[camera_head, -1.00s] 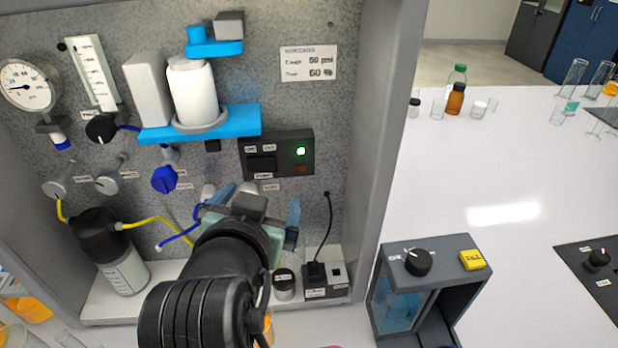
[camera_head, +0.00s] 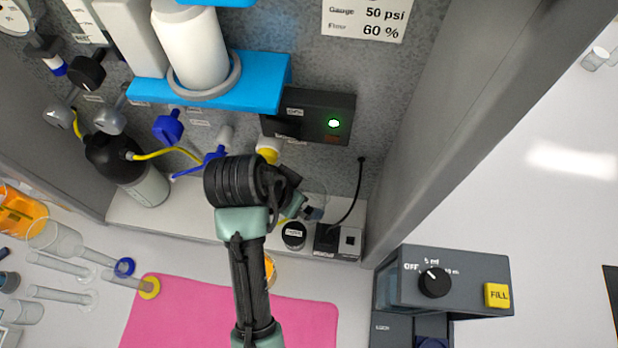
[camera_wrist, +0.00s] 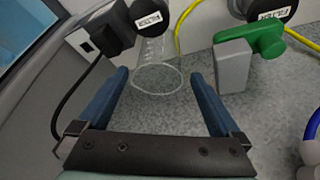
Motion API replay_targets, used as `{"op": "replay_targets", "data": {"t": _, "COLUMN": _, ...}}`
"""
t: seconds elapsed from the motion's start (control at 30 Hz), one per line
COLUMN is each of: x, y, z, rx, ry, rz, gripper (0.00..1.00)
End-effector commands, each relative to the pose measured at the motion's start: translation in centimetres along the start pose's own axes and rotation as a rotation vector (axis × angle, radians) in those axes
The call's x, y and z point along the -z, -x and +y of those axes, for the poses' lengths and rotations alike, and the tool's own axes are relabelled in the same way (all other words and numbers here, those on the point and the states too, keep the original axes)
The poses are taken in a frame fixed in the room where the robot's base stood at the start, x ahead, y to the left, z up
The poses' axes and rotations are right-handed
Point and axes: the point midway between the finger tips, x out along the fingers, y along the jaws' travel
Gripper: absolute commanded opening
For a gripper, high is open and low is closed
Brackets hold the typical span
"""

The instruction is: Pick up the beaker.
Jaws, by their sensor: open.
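The beaker is a clear glass vessel whose round rim (camera_wrist: 159,79) shows between and just beyond my fingertips in the wrist view. I cannot tell whether a finger touches the glass.
A blue bracket (camera_head: 215,82) overhangs behind. A pink mat (camera_head: 190,312) lies in front. A grey FILL box (camera_head: 460,275) stands right; glassware lies left.

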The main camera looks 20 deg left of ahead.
Motion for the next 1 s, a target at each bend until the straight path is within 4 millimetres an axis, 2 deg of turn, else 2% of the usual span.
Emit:
{"op": "replay_targets", "data": {"t": 0.1, "x": 0.0, "y": -1.4, "z": 0.0, "rx": 0.000, "ry": 0.000, "rz": -0.001, "gripper": 1.00}}
{"op": "replay_targets", "data": {"t": 0.33, "x": 0.1, "y": -2.9, "z": 0.1, "rx": 0.000, "ry": 0.000, "rz": -0.002, "gripper": 1.00}}
{"op": "replay_targets", "data": {"t": 0.6, "x": 0.1, "y": -6.4, "z": 0.2, "rx": 0.001, "ry": 0.001, "rz": 0.000, "gripper": 1.00}}
{"op": "replay_targets", "data": {"t": 0.93, "x": 0.1, "y": -7.0, "z": 0.2, "rx": 0.003, "ry": 0.000, "rz": 0.002, "gripper": 1.00}}
{"op": "replay_targets", "data": {"t": 1.0, "x": 0.1, "y": -7.0, "z": 0.2, "rx": 0.003, "ry": 0.000, "rz": 0.002, "gripper": 0.87}}
